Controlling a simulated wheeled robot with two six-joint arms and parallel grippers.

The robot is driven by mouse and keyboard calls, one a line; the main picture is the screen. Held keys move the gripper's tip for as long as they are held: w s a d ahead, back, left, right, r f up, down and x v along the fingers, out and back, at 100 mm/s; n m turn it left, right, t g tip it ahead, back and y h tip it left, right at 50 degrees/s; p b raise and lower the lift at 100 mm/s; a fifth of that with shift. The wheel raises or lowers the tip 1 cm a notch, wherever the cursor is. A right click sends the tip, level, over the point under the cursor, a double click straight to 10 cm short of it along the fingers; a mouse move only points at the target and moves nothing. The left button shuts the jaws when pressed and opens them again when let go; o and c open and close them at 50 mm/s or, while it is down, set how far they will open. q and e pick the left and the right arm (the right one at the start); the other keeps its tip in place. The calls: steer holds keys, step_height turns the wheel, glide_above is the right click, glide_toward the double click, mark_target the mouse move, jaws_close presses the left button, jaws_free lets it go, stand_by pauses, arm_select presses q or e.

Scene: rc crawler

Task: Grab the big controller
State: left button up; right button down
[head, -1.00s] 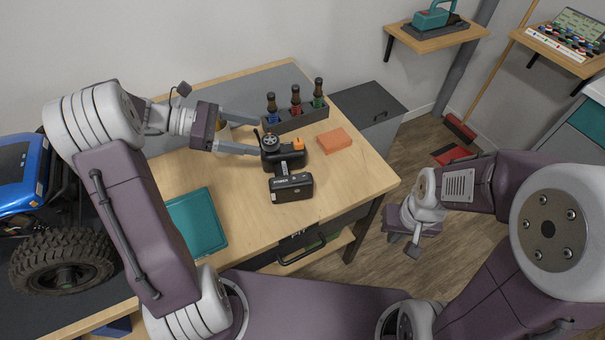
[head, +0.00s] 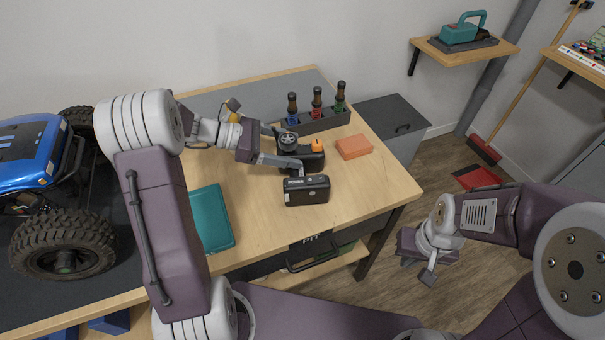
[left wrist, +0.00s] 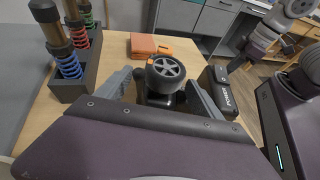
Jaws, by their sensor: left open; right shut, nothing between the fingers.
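The big controller is black, with a wheel on top and an orange part at its right side. Its body (head: 302,158) shows on the wooden table in the head view, and its wheel (left wrist: 166,72) shows in the left wrist view. My left gripper (head: 282,147) is open, with its fingers on either side of the controller's upper part. In the left wrist view the wheel stands between the two fingers; whether they touch it I cannot tell. My right gripper (head: 424,262) is shut and empty, right of the table above the floor.
A black box with white lettering (head: 307,190) lies just in front of the controller. A rack (head: 322,124) of bottle-like items stands behind. A teal tray (head: 212,219) and a blue crawler (head: 30,150) are at the left.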

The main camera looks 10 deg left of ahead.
mark_target(289, 138)
arm_select(q)
jaws_close()
stand_by(0.3)
step_height(289, 138, up, 5)
steer(key=shift+d+f+p, duration=0.1)
steer(key=shift+d+p, duration=0.05)
steer(key=shift+p, duration=1.05)
steer(key=s+d+r+p, duration=0.2)
steer(key=d+r, duration=0.4)
steer(key=d, duration=0.5)
steer(key=shift+s, duration=0.3)
